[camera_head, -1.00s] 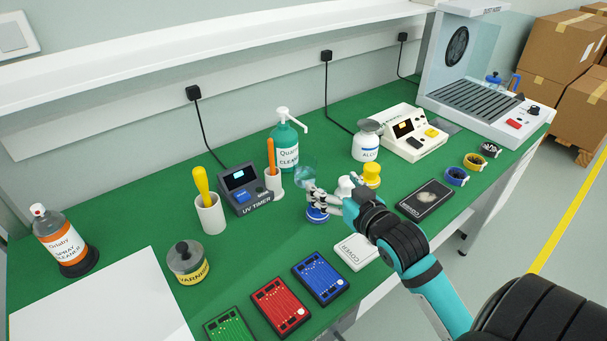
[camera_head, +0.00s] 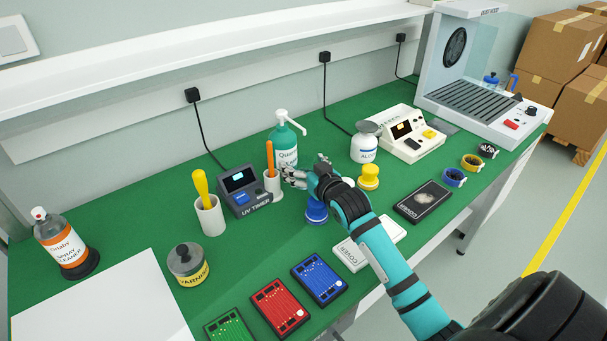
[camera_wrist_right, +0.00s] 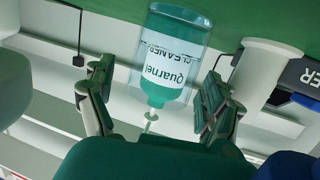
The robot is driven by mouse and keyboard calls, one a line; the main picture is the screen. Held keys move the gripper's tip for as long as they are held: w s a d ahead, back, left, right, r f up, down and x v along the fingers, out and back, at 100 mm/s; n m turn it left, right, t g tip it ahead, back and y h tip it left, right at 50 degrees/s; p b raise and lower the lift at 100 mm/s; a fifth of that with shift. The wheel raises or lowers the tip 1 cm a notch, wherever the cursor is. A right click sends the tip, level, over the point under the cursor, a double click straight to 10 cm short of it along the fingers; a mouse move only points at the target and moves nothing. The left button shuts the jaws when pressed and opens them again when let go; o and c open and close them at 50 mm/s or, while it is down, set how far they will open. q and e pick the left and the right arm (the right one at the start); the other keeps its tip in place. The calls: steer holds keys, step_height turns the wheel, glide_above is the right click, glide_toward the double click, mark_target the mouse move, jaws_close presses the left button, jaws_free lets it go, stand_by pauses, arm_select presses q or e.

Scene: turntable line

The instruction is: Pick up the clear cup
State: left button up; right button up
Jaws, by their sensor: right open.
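My right gripper (camera_head: 303,172) is open over the bench, in front of the green Quarner cleaner bottle (camera_head: 284,146). In the right wrist view its two spread fingers (camera_wrist_right: 157,100) frame this bottle (camera_wrist_right: 165,72), which appears upside down. A faint clear outline, seemingly the clear cup (camera_wrist_right: 182,20), overlaps the bottle's base beyond the fingertips. I cannot tell whether the fingers touch it. In the head view the cup is not distinct; the gripper covers that spot. My left gripper is not in view.
A blue-capped item (camera_head: 316,211) stands just below the gripper. The white holder (camera_head: 273,185) and UV timer (camera_head: 243,187) are close at left. A yellow-capped item (camera_head: 369,177) stands at right, and a white cover (camera_head: 368,244) lies in front.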

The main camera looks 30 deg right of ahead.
steer(key=shift+c, duration=0.2)
steer(key=c, duration=1.4)
steer(key=shift+r, duration=0.15)
steer(key=shift+s+r, duration=0.1)
steer(key=shift+r, duration=0.7)
step_height(320, 180, up, 5)
steer(key=s+d+b, duration=0.1)
steer(key=s+b, duration=0.1)
steer(key=s, duration=1.7)
steer(key=shift+s+d, duration=0.25)
steer(key=shift+d, duration=0.05)
